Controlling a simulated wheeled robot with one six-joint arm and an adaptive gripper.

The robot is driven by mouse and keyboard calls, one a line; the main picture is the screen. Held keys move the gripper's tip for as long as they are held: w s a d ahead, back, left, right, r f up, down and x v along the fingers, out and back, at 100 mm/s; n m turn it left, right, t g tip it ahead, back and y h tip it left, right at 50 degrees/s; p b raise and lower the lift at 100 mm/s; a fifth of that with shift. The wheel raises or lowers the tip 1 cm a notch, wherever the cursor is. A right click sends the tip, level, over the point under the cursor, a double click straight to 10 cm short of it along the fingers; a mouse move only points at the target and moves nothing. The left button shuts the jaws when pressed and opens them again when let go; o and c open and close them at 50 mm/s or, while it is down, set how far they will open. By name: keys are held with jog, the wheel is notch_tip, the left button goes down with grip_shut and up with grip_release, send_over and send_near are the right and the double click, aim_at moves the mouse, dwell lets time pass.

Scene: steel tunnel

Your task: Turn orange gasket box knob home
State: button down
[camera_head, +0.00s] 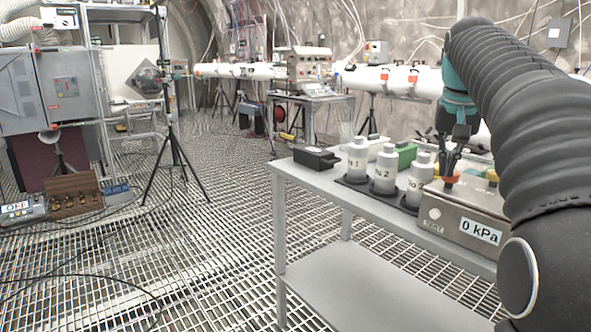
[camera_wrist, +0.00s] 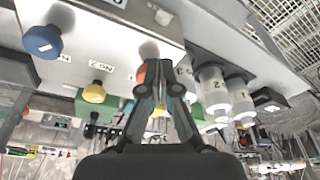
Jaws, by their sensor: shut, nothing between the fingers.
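The steel box (camera_head: 463,212) stands on the bench and has a "0 kPa" display (camera_head: 481,230) and a "TEST" label on its front. Its orange knob (camera_head: 449,180) shows just below my gripper (camera_head: 450,158) in the head view. In the wrist view the orange knob (camera_wrist: 141,74) is partly hidden behind the left finger of my gripper (camera_wrist: 159,88). My gripper is shut with nothing held. I cannot tell whether the fingertips touch the knob. A yellow knob (camera_wrist: 95,92) and a blue knob (camera_wrist: 42,42) sit left of it on the box.
White numbered bottles (camera_head: 357,158) stand in dark holders beside the box. A black case (camera_head: 317,157) and a green block (camera_head: 407,154) lie on the bench (camera_head: 341,185).

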jog(key=v, duration=0.2)
jog(key=w+v, duration=0.1)
jog(key=v, duration=0.1)
jog(key=shift+s+d+r, duration=0.1)
jog(key=shift+d+r, duration=0.05)
jog(key=shift+r, duration=0.05)
